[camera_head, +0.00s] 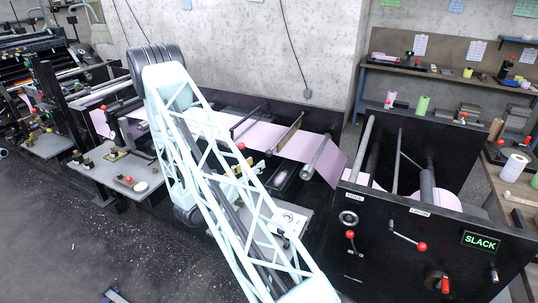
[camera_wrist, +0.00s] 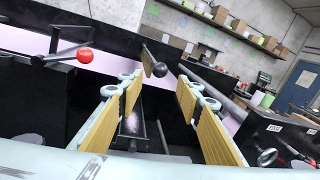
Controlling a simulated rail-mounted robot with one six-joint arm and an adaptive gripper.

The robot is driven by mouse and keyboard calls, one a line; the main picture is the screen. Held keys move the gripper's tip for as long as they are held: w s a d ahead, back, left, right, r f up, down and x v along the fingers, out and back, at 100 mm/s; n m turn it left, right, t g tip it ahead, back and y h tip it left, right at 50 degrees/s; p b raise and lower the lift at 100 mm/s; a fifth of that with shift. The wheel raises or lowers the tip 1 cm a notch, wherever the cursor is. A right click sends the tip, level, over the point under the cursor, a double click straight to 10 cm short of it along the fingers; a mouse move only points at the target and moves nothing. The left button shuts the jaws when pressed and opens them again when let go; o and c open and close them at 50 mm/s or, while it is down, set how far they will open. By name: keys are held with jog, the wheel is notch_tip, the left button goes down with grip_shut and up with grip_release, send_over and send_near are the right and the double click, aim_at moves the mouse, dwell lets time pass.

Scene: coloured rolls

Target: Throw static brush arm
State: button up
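A dark lever with a black ball knob (camera_wrist: 159,69) shows in the wrist view, ahead of and between my fingertips; it looks like the static brush arm, but I cannot tell for sure. In the head view a tan-edged bar (camera_head: 290,132) crosses the pink web (camera_head: 303,146); it may be the brush of that arm. My gripper (camera_wrist: 160,86) is open, with a yellow-padded finger on each side and nothing between the pads. In the head view my gripper is mostly hidden behind my lattice arm, with only yellow bits of it showing.
A lever with a red ball (camera_wrist: 85,56) stands left of my gripper in the wrist view. The black panel marked SLACK (camera_head: 430,240) stands at the right, with a crank and red knobs. A grey side table (camera_head: 120,172) stands left. The dark floor (camera_head: 60,240) is open at front left.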

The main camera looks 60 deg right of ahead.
aim_at(269, 152)
jog(key=shift+s+d, duration=0.2)
jog(key=shift+d, duration=5.25)
